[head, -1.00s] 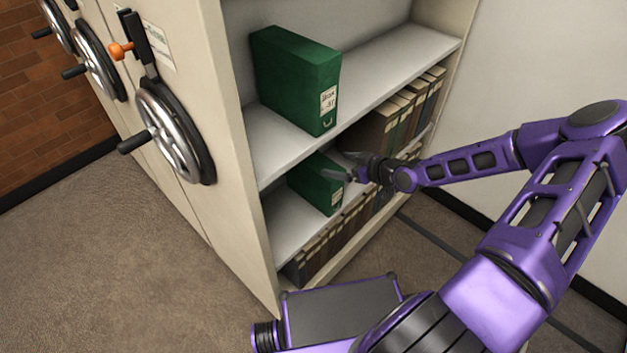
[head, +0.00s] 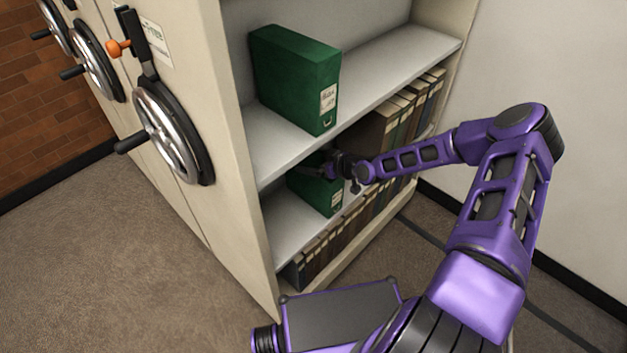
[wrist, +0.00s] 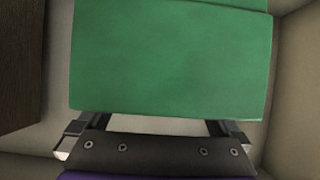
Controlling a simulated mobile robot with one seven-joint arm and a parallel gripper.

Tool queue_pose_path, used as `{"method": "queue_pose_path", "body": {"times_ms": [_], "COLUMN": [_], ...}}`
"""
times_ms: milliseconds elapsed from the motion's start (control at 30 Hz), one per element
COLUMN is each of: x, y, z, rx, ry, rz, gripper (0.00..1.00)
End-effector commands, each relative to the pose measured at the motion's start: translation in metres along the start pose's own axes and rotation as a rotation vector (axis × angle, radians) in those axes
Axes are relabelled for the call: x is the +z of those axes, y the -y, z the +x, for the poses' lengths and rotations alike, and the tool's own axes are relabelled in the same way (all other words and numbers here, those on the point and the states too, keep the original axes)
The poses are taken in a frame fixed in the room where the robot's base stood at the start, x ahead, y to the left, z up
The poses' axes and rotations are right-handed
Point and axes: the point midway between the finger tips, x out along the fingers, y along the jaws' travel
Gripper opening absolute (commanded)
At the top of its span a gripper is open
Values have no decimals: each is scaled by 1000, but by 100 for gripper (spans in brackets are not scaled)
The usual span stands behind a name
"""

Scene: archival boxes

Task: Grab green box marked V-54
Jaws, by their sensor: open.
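Two green boxes stand in the shelving unit. The larger-looking green box (head: 295,80) is upright on the upper shelf, with a white label on its end that I cannot read clearly. The other green box (head: 312,192) is on the lower shelf, partly hidden by my gripper; its small label is unreadable. My gripper (head: 322,168) is open at the upper part of this lower box. In the wrist view a green box surface (wrist: 170,60) fills the middle, close to the open gripper (wrist: 160,122). The fingers reach its near edge, and their tips are hidden.
The upper shelf (head: 390,62) lies just above my gripper. Dark books (head: 375,130) stand to the right on the lower shelf, and a row of books (head: 335,245) fills the level below. The unit's side panel (head: 235,180) is at the left.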

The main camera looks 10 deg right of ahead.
Motion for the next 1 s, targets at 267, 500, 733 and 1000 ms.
{"method": "queue_pose_path", "body": {"times_ms": [267,500,733,1000], "x": [0,0,-2,-3], "y": [0,0,-1,-1], "z": [-1,-1,-1,-2], "rx": [0,0,1,2], "ry": [0,0,-4,-4], "rz": [0,0,-2,-2], "gripper": [69,26,0,0]}}
